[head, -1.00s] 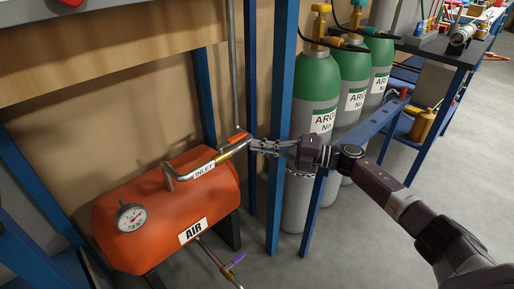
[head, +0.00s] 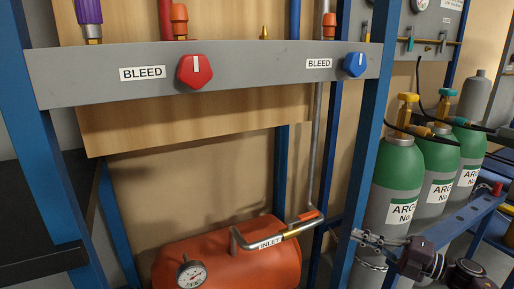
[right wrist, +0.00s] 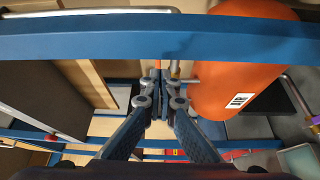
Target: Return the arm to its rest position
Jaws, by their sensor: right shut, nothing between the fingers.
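My right gripper (head: 359,236) is at the lower right of the head view, its fingers pointing left in front of a blue upright post. Its fingers are closed together with nothing between them. In the right wrist view the fingertips (right wrist: 160,85) meet near the centre, below a blue bar. The orange air tank (head: 225,256) with its inlet pipe (head: 265,243) lies left of the gripper, apart from it. The tank also shows in the right wrist view (right wrist: 245,60). My left gripper is not in view.
Green argon cylinders (head: 395,165) stand close behind my right gripper, by a blue rail (head: 465,217). A grey panel (head: 250,72) above the tank carries a red bleed knob (head: 195,71) and a blue one (head: 354,64). Blue frame posts flank the tank.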

